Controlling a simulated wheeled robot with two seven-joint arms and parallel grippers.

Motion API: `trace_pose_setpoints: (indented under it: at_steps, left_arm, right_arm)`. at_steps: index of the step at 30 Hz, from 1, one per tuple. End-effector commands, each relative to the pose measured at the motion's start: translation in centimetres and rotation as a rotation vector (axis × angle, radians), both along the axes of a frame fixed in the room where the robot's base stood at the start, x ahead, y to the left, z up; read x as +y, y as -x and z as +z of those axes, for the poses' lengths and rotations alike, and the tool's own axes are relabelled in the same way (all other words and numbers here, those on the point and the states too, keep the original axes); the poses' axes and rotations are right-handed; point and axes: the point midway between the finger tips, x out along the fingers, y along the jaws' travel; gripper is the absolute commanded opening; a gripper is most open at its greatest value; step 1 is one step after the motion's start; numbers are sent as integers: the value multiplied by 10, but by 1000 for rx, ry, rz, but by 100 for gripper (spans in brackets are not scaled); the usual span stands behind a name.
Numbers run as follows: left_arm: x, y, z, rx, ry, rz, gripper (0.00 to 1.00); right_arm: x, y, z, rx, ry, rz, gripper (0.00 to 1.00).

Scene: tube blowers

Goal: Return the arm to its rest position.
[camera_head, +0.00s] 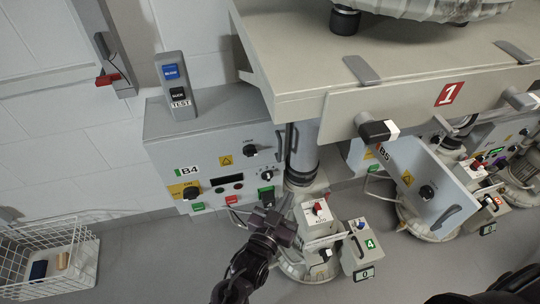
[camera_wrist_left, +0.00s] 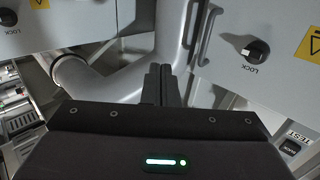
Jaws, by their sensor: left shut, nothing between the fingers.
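My left gripper (camera_head: 286,203) is in the lower middle of the head view, its arm coming up from the bottom edge. It is in front of the lower right part of the grey B4 cabinet (camera_head: 218,146), near the pipe base. Its fingers are shut with nothing between them; they also show in the left wrist view (camera_wrist_left: 159,84), pointing at a grey pipe (camera_wrist_left: 105,82). Whether the gripper touches anything, I cannot tell. Dark parts at the lower right edge of the head view look like my other arm; no right fingers show.
A small AUTO box (camera_head: 318,215) and a box marked 4 (camera_head: 361,247) stand close right of the gripper. The B5 cabinet door (camera_head: 426,185) stands out farther right. A beige bench (camera_head: 300,75) overhangs above. A white wire basket (camera_head: 50,262) is at lower left, with open floor between.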

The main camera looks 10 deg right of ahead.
Motion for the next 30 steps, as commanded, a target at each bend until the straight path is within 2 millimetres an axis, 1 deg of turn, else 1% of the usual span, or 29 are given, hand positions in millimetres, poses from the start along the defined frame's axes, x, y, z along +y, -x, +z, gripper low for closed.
trace_pose_setpoints:
  at_steps: [2,4,5,8,9,11,12,14,15,17,18,20,21,23,24,26,27,29,30]
  left_arm:
    - [1,1,-3,5,-4,1,0]
    - [5,0,-14,25,-20,7,0]
    - [9,0,-23,41,-33,12,0]
    - [29,2,-70,128,-97,37,0]
    - [41,4,-94,174,-130,51,0]
    - [62,10,-133,254,-183,74,0]
    - [78,17,-160,310,-219,91,0]
    - [103,29,-198,395,-268,116,0]
    - [119,40,-222,451,-300,134,0]
    - [146,58,-256,537,-348,160,0]
    - [163,72,-277,594,-377,176,0]
    - [190,95,-307,682,-419,202,0]
    - [207,113,-325,741,-446,220,0]
    - [234,142,-351,831,-484,245,0]
    - [251,163,-366,892,-507,262,0]
    - [275,195,-385,980,-539,288,0]
    - [290,216,-396,1037,-559,303,0]
    - [310,247,-409,1115,-584,325,0]
    - [320,266,-415,1161,-598,336,0]
  right_arm:
    - [0,4,0,6,-1,0,36]
    - [1,6,0,8,0,-1,36]
    - [1,6,1,8,0,-1,36]
    - [1,7,2,9,-1,-1,36]
    - [1,7,3,9,-1,-1,36]
    - [1,6,4,9,-1,-1,36]
    - [1,6,5,9,-1,-1,36]
    - [1,6,6,9,-1,-1,36]
    - [1,6,7,8,-1,-1,36]
    - [1,6,8,8,-1,-1,36]
    - [1,5,9,8,-1,-1,36]
    - [1,5,10,8,0,-1,36]
    - [1,5,11,7,-1,-1,36]
    - [1,5,12,7,-1,-2,36]
    - [1,5,13,7,-1,-2,36]
    - [1,4,14,7,-1,-2,36]
    - [1,4,15,6,-1,-2,36]
    - [1,4,16,6,-1,-2,36]
    - [1,4,16,6,-1,-2,36]
